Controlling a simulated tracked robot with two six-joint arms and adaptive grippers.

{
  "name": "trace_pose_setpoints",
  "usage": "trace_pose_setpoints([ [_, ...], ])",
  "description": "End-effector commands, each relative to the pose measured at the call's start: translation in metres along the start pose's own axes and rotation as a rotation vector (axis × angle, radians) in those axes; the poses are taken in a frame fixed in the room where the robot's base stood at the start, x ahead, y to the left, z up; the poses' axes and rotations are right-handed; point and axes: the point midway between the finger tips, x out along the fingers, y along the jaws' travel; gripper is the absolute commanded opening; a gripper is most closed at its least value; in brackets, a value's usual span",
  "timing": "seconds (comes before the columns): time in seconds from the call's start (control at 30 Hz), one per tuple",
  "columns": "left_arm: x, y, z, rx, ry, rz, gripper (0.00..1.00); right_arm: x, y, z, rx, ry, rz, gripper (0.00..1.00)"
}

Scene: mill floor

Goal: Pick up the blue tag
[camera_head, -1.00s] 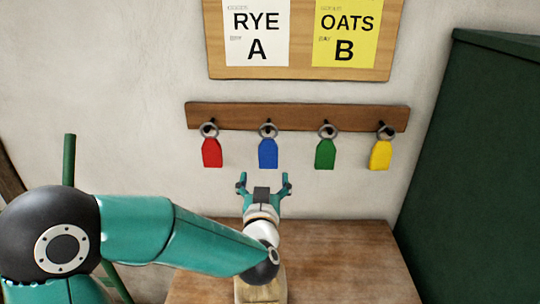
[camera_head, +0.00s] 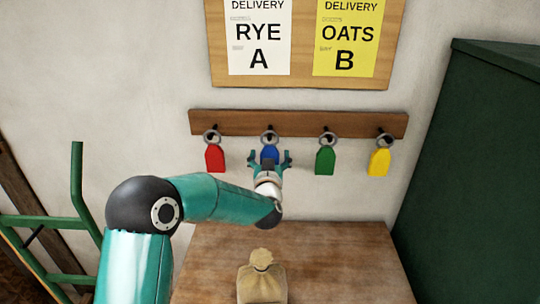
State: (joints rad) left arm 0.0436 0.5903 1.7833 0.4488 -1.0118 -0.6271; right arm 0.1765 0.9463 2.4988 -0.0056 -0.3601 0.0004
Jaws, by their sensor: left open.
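The blue tag (camera_head: 269,153) hangs by a ring from a hook on the wooden rail (camera_head: 350,124), second from the left. My left gripper (camera_head: 269,157) is open, its two fingers spread on either side of the tag in the picture. The gripper hides the tag's lower part. I cannot tell whether the fingers are level with the tag in depth or still in front of it. My right gripper is not in view.
A red tag (camera_head: 215,160) hangs to the left, a green tag (camera_head: 325,161) and a yellow tag (camera_head: 379,162) to the right. A tied sack (camera_head: 262,284) stands on the wooden table (camera_head: 345,262) below. A dark green cabinet (camera_head: 480,190) fills the right side.

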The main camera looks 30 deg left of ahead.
Motion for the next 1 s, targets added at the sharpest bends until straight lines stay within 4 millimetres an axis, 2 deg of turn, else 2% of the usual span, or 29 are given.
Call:
trace_pose_setpoints([
  [0.1,0.0068,0.0004,0.0001,0.001,0.0,0.001,0.86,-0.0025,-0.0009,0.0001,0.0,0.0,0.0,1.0],
  [0.3,0.007,0.0005,0.0007,0.0,0.0,0.001,0.86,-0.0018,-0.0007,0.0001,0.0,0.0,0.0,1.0],
  [0.37,0.0069,0.0004,0.0007,0.0,0.0,0.001,0.78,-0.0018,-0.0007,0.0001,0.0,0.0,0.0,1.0],
  [0.7,0.0067,0.0002,0.0005,0.0,0.0,0.001,0.21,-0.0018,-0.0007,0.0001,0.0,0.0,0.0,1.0],
  [1.0,0.0067,-0.0001,-0.0011,0.0,0.001,0.0,0.2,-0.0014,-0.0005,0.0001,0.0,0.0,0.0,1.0],
])
